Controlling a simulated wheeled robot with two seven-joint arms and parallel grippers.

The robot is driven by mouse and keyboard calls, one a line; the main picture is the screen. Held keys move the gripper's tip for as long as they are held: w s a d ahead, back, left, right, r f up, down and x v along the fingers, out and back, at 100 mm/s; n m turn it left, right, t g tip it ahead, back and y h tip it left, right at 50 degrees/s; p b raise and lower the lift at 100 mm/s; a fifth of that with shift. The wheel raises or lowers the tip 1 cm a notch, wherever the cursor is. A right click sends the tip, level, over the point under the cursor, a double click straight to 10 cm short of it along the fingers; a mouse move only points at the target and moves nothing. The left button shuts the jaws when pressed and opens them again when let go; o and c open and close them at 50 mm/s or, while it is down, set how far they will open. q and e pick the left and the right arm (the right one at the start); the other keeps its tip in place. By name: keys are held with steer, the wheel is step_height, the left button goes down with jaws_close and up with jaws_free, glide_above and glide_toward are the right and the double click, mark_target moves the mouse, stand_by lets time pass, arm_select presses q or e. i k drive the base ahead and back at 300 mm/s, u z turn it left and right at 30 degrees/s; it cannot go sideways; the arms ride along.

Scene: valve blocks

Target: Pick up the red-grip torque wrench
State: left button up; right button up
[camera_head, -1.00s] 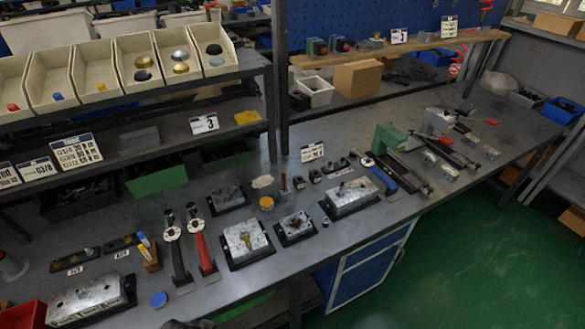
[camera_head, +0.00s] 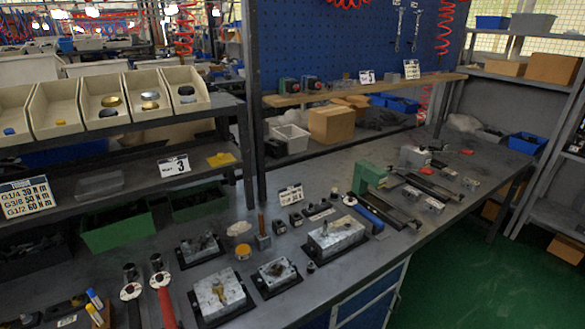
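The red-grip torque wrench (camera_head: 166,306) lies on the grey workbench at the lower left, with its round white dial and dark head pointing away from me. The lower end of its red grip is cut off by the bottom edge of the picture. A similar wrench with a dark grip (camera_head: 134,312) lies just to its left, roughly parallel and apart from it. Neither of my grippers is in view, and nothing is seen touching the red-grip wrench.
Metal valve blocks (camera_head: 219,296) on dark bases stand right of the wrenches. Blue and yellow markers (camera_head: 96,306) stand to their left. A blue-handled tool (camera_head: 370,219) and green vise (camera_head: 371,172) are farther right. A shelf with bins (camera_head: 105,97) overhangs the back left.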

mark_target(170, 323)
steer(key=u, duration=1.25)
